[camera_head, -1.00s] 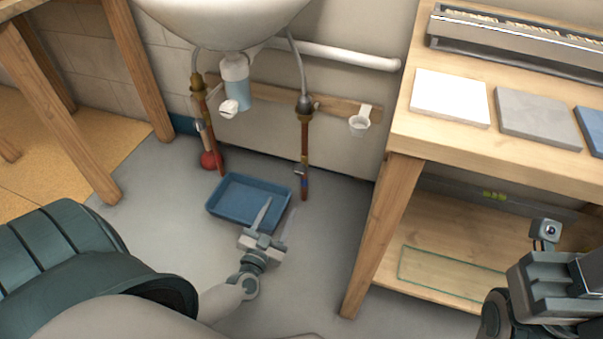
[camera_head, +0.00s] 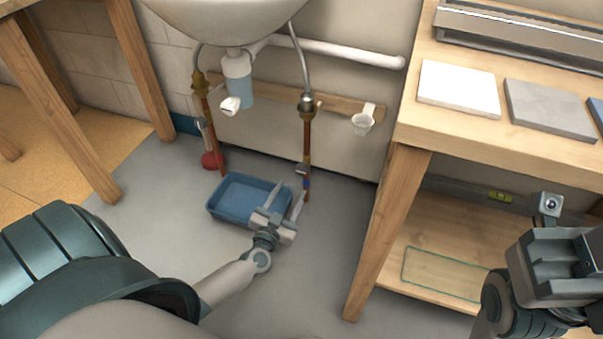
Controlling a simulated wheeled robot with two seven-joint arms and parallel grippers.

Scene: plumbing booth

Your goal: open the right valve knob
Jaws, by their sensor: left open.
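Two copper supply pipes come down under the white sink (camera_head: 225,20). The right pipe (camera_head: 307,140) carries a small valve knob (camera_head: 303,169) low down, with a blue band just below it. My left gripper (camera_head: 285,203) is open and empty, its two fingers pointing up toward the lower end of the right pipe. Its fingertips are a little below the knob and overlap the blue tray's right edge in the picture; I cannot tell the exact gap. My right arm shows at the lower right, but its fingers are not visible.
A blue tray (camera_head: 225,213) sits on the floor under the sink. A wooden workbench (camera_head: 392,200) with tiles on top stands at the right.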

